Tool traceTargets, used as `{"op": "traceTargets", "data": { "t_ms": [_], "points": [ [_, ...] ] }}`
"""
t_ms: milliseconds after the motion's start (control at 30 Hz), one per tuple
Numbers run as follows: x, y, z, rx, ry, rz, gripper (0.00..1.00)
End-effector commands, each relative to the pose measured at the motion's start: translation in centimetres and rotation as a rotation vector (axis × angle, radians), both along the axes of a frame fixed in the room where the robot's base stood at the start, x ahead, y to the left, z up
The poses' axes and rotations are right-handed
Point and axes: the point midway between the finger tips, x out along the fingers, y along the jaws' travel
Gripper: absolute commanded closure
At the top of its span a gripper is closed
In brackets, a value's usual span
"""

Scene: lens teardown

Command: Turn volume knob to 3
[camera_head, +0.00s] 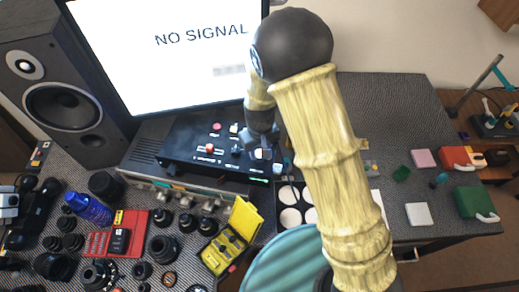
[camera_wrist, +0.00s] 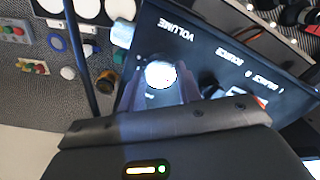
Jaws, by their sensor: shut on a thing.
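The black control panel (camera_head: 190,150) lies below the monitor, on top of a silver unit. In the wrist view the panel (camera_wrist: 225,55) shows the printed word VOLUME, upside down, beside a round white-topped volume knob (camera_wrist: 160,74). My gripper (camera_wrist: 160,88) has one finger on each side of this knob and is shut on it. In the head view my gripper (camera_head: 258,143) reaches down to the right end of the panel, and my arm hides part of that area. I cannot read the knob's pointer or setting.
The monitor (camera_head: 165,50) reads NO SIGNAL and stands close behind my arm. A speaker (camera_head: 68,100) is at the left. Lens parts, a red case (camera_head: 95,243) and a yellow box (camera_head: 222,250) crowd the front. A tray of white discs (camera_head: 283,217) lies right of the panel.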

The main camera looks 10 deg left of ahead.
Motion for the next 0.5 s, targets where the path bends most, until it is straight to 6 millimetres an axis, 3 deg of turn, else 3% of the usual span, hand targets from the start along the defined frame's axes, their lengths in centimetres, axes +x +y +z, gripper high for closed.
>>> {"op": "traceTargets", "data": {
  "t_ms": [500],
  "points": [
    [0.04,0.01,0.16,0.000,-0.001,-0.453,0.89]
  ]
}}
